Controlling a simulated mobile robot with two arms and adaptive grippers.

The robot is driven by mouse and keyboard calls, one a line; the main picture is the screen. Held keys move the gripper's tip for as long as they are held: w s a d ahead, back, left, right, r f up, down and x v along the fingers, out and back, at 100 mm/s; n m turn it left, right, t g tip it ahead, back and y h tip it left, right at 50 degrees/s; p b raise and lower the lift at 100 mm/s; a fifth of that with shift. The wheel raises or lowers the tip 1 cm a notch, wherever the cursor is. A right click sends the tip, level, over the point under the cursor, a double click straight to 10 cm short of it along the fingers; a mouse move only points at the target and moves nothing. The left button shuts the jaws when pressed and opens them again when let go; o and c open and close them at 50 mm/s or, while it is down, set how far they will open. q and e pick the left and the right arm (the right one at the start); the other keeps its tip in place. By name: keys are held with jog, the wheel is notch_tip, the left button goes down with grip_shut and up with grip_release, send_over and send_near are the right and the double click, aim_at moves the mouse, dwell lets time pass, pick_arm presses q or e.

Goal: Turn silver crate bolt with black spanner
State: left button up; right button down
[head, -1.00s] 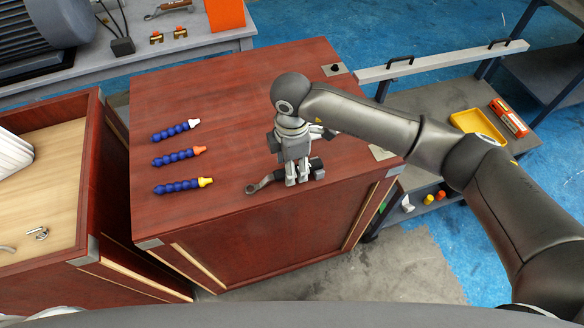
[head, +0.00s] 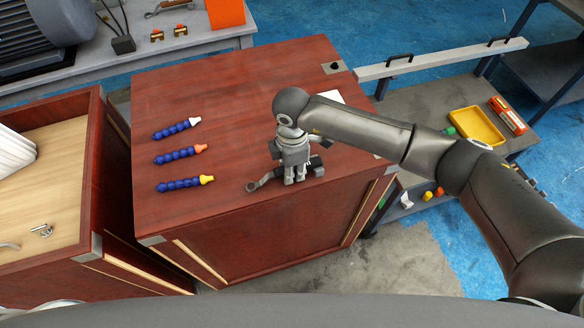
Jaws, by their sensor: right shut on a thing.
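The spanner head sticks out to the left of the fingers and the black handle end to the right. The spanner looks low, at or just above the wood; I cannot tell which. My left gripper is out of view.
Three blue segmented tubes with white, orange and yellow tips (head: 184,184) lie on the crate's left side. An open crate (head: 85,180) stands at the left. A shelf with a yellow tray (head: 477,126) is at the right. The crate top's middle is clear.

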jog(key=shift+r, duration=0.8)
jog(key=s+r+b, duration=0.4)
jog(key=s+r, duration=0.7)
jog(key=s, duration=0.3)
jog(key=shift+a+r+b, duration=0.2)
jog(key=shift+a+b, duration=0.1)
jog(key=shift+a, duration=0.1)
